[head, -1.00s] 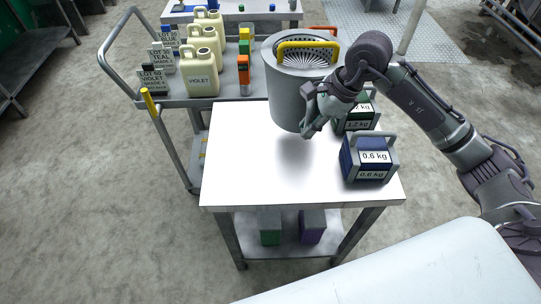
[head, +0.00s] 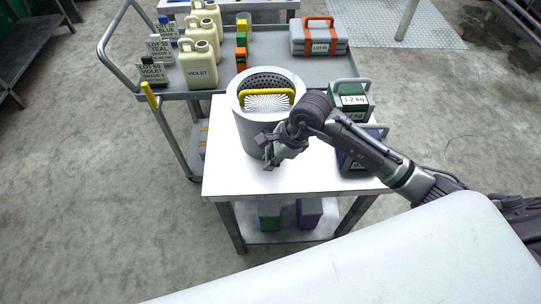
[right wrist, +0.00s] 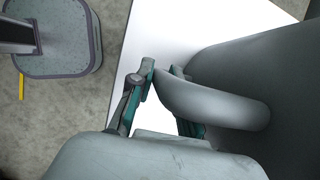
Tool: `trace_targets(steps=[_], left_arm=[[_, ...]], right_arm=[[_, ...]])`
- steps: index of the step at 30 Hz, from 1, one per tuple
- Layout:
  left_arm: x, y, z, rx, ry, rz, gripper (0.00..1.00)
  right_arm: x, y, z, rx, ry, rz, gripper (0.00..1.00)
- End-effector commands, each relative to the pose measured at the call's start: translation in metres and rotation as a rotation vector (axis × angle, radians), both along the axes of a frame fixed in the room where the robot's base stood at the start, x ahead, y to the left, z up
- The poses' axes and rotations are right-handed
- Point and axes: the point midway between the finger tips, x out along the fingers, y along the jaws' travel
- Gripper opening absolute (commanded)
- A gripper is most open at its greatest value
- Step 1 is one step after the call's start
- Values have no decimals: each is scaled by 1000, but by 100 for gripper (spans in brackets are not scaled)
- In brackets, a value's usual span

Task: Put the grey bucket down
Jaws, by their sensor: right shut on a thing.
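The grey bucket (head: 248,130) is upright over the white tabletop (head: 230,180), left of the weights. It has a perforated inner rim and a yellow-handled brush-like piece (head: 268,96) inside. I cannot tell whether its base touches the table. My right gripper (head: 270,152) is at the bucket's near side, shut on its side handle. In the right wrist view the gripper (right wrist: 160,95) closes around the grey loop handle (right wrist: 215,100), with the bucket wall (right wrist: 270,70) to the right. My left gripper is not in view.
A green weight (head: 350,98) and a blue weight (head: 345,162) stand at the table's right, the blue one partly behind my arm. Behind is a cart (head: 280,75) with cream jugs (head: 198,68), lot signs and a grey case (head: 318,40). The tabletop's front left is clear.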

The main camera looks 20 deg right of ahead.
Motion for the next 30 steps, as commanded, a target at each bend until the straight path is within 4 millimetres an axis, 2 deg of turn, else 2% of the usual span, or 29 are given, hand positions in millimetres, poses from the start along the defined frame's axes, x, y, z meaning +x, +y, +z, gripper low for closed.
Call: trace_targets(steps=[9,10,14,26,30], left_arm=[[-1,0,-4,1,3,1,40],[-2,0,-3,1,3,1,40],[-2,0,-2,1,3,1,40],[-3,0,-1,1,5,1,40],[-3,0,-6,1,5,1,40]], right_arm=[[2,0,-1,1,-10,1,0],[1,0,-2,0,-3,0,21],[1,0,-1,0,-2,0,43],[1,-2,4,0,-5,0,43],[-3,-10,24,-1,-8,1,43]])
